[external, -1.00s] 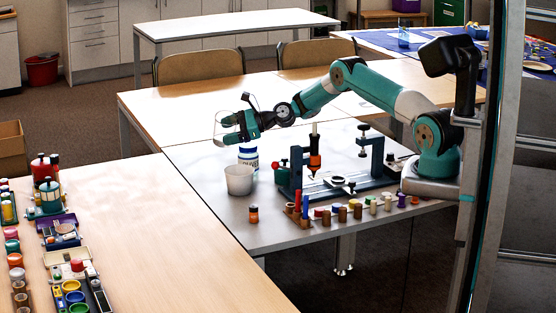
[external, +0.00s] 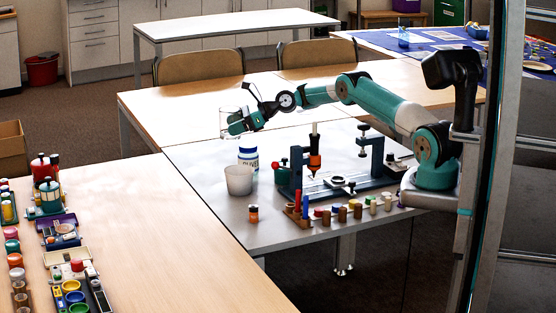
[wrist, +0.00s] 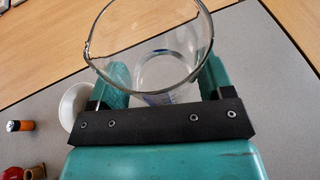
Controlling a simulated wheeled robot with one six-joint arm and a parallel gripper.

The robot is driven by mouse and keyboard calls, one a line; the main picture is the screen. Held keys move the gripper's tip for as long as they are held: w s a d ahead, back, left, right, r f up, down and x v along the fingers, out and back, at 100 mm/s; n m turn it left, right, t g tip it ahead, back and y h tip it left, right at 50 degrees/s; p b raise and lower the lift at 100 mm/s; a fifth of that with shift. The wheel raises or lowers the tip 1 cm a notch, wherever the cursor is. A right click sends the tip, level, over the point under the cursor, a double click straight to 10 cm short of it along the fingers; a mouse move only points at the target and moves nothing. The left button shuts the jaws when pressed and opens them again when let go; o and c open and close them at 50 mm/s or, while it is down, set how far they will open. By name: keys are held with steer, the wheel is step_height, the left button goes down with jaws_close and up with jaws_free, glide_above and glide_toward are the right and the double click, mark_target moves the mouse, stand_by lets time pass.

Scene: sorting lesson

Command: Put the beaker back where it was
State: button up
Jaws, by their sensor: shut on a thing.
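The clear glass beaker (wrist: 165,72) is between the fingers of my gripper (wrist: 160,85) in the wrist view, with its rim and spout toward the camera. My gripper is shut on it. In the external view my gripper (external: 235,124) is raised above the far left part of the grey table (external: 208,198), behind the white cup and the white bottle. The beaker (external: 224,121) shows only faintly there, as a thin outline at the fingertips. It appears roughly upright and clear of the table.
A white cup (external: 239,181) and a white bottle with a blue label (external: 248,160) stand on the grey table. A blue-framed stand (external: 350,177) and several small bottles fill the right. The table's left strip is clear.

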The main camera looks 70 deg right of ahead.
steer(key=s+d+r+m+t+h+b, duration=0.1)
steer(key=s+d+r+m+h+b, duration=0.2)
steer(key=s+d, duration=0.55)
steer(key=s+d+r+m+h+b, duration=0.1)
steer(key=s+d+r+b, duration=0.3)
steer(key=s+d, duration=0.45)
steer(key=f, duration=0.6)
steer(key=f+b, duration=0.1)
steer(key=f, duration=0.5)
steer(key=f+b, duration=0.1)
steer(key=f, duration=0.5)
steer(key=shift+w+d+f, duration=0.15)
steer(key=shift+d+f, duration=0.05)
steer(key=shift+d, duration=0.2)
steer(key=shift+f, duration=0.1)
steer(key=shift+f, duration=0.1)
steer(key=o, duration=1)
